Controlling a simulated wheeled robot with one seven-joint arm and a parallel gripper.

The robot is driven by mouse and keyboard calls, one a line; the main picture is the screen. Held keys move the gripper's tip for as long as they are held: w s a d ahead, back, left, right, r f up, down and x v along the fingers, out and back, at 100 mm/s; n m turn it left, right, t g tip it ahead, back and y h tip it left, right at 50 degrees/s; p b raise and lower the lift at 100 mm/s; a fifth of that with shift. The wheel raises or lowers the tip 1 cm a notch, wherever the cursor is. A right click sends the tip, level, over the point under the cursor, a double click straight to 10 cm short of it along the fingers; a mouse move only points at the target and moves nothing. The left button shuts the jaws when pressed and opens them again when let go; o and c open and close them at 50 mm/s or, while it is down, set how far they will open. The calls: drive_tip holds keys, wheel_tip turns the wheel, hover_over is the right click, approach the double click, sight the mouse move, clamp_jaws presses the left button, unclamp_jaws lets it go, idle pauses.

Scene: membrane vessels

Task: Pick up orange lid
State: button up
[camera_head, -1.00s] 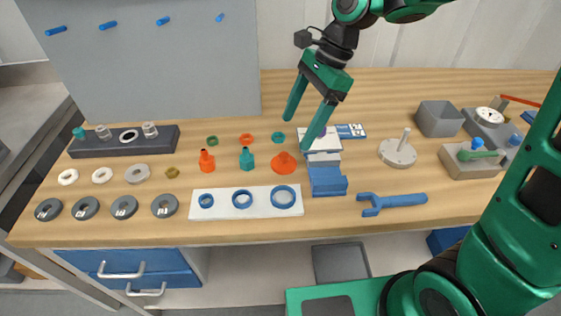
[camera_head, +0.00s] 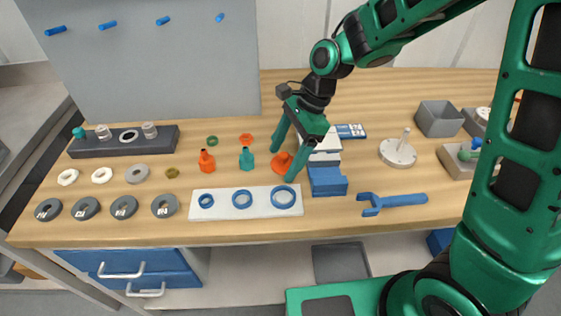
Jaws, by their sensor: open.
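A wide orange cone-shaped lid (camera_head: 279,163) with a short neck lies on the wooden table, right of a small teal funnel-shaped piece (camera_head: 246,160). My gripper (camera_head: 281,167) is open, with its two long green fingers reaching down at the lid. One finger is behind the lid's left side and the other crosses in front of its right side. The right finger hides part of the lid. I cannot tell whether either finger touches it. A smaller orange funnel-shaped piece (camera_head: 207,163) stands farther left.
A white plate with blue rings (camera_head: 222,212) lies just in front. Blue blocks (camera_head: 327,181) and white blocks (camera_head: 325,155) stand close on the right. A blue wrench (camera_head: 393,202) and a grey disc with a post (camera_head: 398,153) are farther right.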

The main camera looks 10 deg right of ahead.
sight(284, 153)
drive_tip(key=shift+c, duration=0.6)
drive_tip(key=c, duration=1)
drive_tip(key=shift+c, duration=0.3)
drive_tip(key=shift+r, duration=0.1)
drive_tip(key=shift+r, duration=0.55)
wheel_tip(284, 153, up, 3)
drive_tip(key=shift+w+f, duration=0.1)
drive_tip(key=s+a+r, duration=0.6)
drive_tip(key=s+r, duration=0.1)
drive_tip(key=s, duration=0.2)
drive_tip(key=shift+s+a, duration=0.3)
drive_tip(key=shift+s, duration=0.1)
